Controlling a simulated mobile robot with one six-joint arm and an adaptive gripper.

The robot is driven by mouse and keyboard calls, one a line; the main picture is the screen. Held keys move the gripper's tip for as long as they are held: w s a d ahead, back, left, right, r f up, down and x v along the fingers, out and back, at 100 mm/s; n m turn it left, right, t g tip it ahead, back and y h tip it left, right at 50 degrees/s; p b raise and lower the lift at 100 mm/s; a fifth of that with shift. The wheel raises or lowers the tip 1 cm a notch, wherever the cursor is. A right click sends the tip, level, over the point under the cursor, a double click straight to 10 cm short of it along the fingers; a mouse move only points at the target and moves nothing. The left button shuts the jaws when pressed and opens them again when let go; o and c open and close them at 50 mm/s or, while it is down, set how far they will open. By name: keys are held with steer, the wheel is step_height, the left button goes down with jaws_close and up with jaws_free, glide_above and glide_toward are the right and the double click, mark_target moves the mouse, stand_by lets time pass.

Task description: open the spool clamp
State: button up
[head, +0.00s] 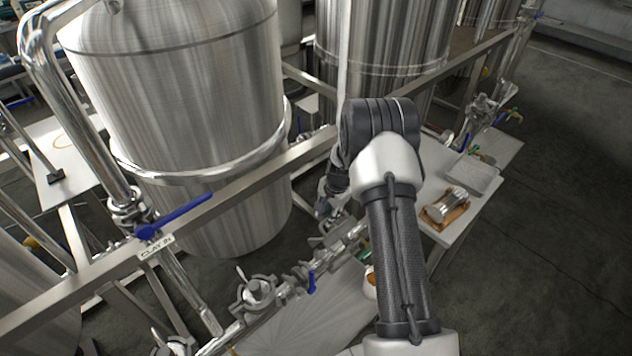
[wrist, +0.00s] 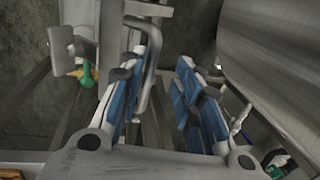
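A steel pipe line (head: 300,274) with several clamped joints and valves runs low in front of the tanks in the head view. One round clamp-like fitting (head: 257,290) with a small upright handle sits on it. I cannot tell which fitting is the spool clamp. My gripper (head: 326,203) is above and near the far part of this line, partly hidden by my arm. In the wrist view my gripper (wrist: 168,52) has its blue-padded fingers apart. A bent grey metal bar (wrist: 150,85) shows between them; I cannot tell its depth. No held object shows.
A large steel tank (head: 180,110) and a frame rail (head: 235,172) stand left of my arm. A blue valve handle (head: 180,214) sticks out by the rail. A side table (head: 462,226) holds a metal cylinder (head: 447,205) and a tray (head: 472,177). Open floor lies right.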

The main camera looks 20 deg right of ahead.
steer(key=shift+w+a+r+p, duration=0.65)
steer(key=shift+w+r+p, duration=0.8)
steer(key=shift+r, duration=1.2)
steer(key=shift+w+a+r+p, duration=0.7)
steer(key=shift+w+r, duration=1.3)
steer(key=shift+r, duration=0.7)
steer(key=shift+w+a+r+p, duration=0.55)
steer(key=shift+w+r+p, duration=0.95)
steer(key=shift+r, duration=1.15)
steer(key=shift+w+b, duration=0.2)
steer(key=shift+b, duration=0.1)
step_height(320, 180, up, 8)
steer(key=s, duration=0.1)
steer(key=shift+s+d, duration=0.25)
steer(key=shift+d, duration=0.05)
steer(key=shift+f, duration=0.1)
